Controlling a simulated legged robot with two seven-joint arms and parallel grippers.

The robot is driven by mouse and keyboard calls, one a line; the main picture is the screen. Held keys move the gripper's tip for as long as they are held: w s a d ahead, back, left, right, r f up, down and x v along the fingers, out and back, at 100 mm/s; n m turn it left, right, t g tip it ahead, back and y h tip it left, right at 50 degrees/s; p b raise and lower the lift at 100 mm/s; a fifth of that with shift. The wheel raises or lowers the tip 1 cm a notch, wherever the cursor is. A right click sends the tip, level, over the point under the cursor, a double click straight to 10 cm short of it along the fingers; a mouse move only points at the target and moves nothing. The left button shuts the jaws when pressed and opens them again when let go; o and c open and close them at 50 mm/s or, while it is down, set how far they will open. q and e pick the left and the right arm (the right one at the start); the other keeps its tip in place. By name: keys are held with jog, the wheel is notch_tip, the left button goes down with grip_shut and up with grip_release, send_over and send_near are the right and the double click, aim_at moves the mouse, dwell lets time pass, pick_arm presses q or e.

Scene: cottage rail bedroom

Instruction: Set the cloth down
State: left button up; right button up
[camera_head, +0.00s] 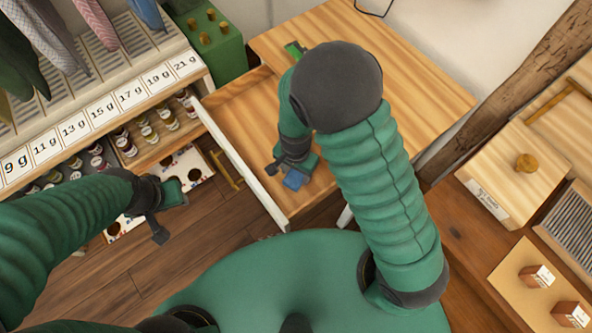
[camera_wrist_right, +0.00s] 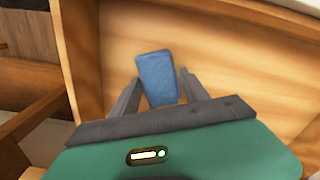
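A small blue cloth (camera_head: 294,180) is in the open wooden drawer (camera_head: 232,113), near its front right corner. In the right wrist view, the cloth (camera_wrist_right: 157,76) shows as a blue rectangle between my right gripper's two fingers, reaching past their tips. My right gripper (camera_head: 282,172) is low inside the drawer. Its fingers (camera_wrist_right: 160,80) stand apart on either side of the cloth; I cannot tell whether they press on it or whether it rests on the drawer floor. My left gripper (camera_head: 172,212) is out over the floor, left of the drawer, with no cloth visible at it.
The drawer front with its brass handle (camera_head: 226,170) faces left. The wooden tabletop (camera_head: 410,75) above the drawer is mostly clear. A rack with number labels (camera_head: 103,107) and small jars stands at left. A green box (camera_head: 212,42) is at the back. A wooden lidded box (camera_head: 515,170) is at right.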

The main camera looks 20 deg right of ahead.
jog(key=shift+o, duration=1.4)
jog(key=shift+a, duration=0.2)
